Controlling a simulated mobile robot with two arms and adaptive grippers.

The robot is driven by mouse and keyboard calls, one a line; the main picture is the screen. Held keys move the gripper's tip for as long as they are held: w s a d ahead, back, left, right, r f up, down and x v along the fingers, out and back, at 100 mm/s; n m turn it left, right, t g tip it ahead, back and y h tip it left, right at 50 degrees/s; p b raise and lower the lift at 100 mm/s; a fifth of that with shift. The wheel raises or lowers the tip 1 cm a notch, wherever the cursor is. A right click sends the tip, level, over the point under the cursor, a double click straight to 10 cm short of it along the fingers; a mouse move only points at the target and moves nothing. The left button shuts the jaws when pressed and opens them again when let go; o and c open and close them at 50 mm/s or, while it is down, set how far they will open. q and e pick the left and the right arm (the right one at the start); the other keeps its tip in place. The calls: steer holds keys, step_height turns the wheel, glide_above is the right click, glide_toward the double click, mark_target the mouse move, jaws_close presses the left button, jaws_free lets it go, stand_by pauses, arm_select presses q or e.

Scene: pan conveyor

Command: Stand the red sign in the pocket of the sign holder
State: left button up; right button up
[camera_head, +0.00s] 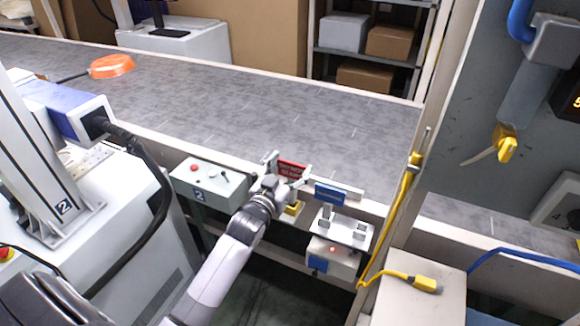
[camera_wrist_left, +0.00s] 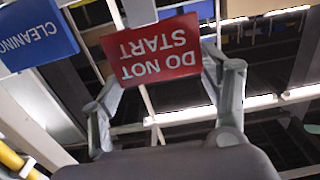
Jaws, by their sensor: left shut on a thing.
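The red sign (camera_head: 292,169) is held up by my left gripper (camera_head: 286,176) at the near edge of the conveyor. In the left wrist view, the red sign (camera_wrist_left: 160,50) reads "DO NOT START" upside down, between the two fingers of my left gripper (camera_wrist_left: 165,85). The blue sign (camera_wrist_left: 33,35) also shows in the left wrist view, reading "CLEANING". I cannot make out the pocket. My right gripper is out of view.
A box with a red light (camera_head: 333,258) carries a white plate (camera_head: 350,234) below the blue sign. A grey control box (camera_head: 212,185) with a red button stands left of my arm.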

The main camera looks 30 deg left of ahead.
mark_target(291, 177)
arm_select(q)
steer(key=shift+p, duration=0.3)
stand_by(0.8)
steer(key=shift+f+b, duration=1.5)
steer(key=shift+f, duration=0.8)
steer(key=o, duration=1.6)
steer(key=shift+o, duration=0.2)
steer(key=s, duration=1.2)
steer(key=shift+d, duration=0.35)
